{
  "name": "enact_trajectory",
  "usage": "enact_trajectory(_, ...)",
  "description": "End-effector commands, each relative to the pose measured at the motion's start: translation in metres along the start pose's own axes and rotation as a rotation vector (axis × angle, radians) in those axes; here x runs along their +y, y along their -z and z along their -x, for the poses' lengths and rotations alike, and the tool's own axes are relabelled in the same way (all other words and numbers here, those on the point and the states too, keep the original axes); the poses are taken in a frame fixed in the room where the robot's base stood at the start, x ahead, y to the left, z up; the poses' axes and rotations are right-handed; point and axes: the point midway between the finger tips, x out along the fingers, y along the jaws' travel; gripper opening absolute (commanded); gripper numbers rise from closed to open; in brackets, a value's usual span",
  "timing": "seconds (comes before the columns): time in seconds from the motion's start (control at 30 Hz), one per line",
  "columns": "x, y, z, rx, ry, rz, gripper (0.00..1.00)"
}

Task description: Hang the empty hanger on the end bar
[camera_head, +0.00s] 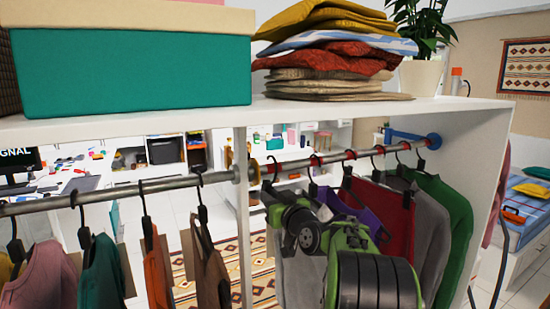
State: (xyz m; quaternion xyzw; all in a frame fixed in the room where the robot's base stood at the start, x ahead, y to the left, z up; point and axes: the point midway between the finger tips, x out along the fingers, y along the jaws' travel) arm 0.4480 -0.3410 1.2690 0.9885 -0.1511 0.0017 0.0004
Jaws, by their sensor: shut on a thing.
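My gripper (272,199) is at the far end of my green and black arm, just below the rail in the right bay. It is shut on a black hanger (269,179), whose hook is up at the rail. My arm hides the hanger's lower part, and the fingertips are hard to make out. A short blue bar (405,136) shows at the right end of the wardrobe, by a round blue fitting (433,140) near the end panel. I see no hanger on the blue bar.
Clothes hang along the metal rail (340,157), including a red garment (390,222) and a green one (450,215). The white shelf (200,121) above carries a teal box (130,75), folded clothes (330,60) and a potted plant (420,77). A white upright (240,220) divides the bays.

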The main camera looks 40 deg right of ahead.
Motion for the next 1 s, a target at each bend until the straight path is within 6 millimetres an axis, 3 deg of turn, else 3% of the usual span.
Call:
enact_trajectory(0.17,0.001,0.000,0.000,-0.001,-0.002,0.000,0.00)
enact_trajectory(0.2,0.001,0.000,0.000,-0.001,-0.002,0.000,0.26)
enact_trajectory(0.37,0.002,0.000,0.000,-0.002,-0.003,0.000,0.50)
enact_trajectory(0.7,0.003,-0.001,0.007,-0.004,-0.006,0.000,0.50)
enact_trajectory(0.77,0.003,-0.002,0.017,-0.004,-0.008,0.001,0.50)
enact_trajectory(1.0,0.003,-0.003,0.084,-0.002,-0.010,0.000,0.50)
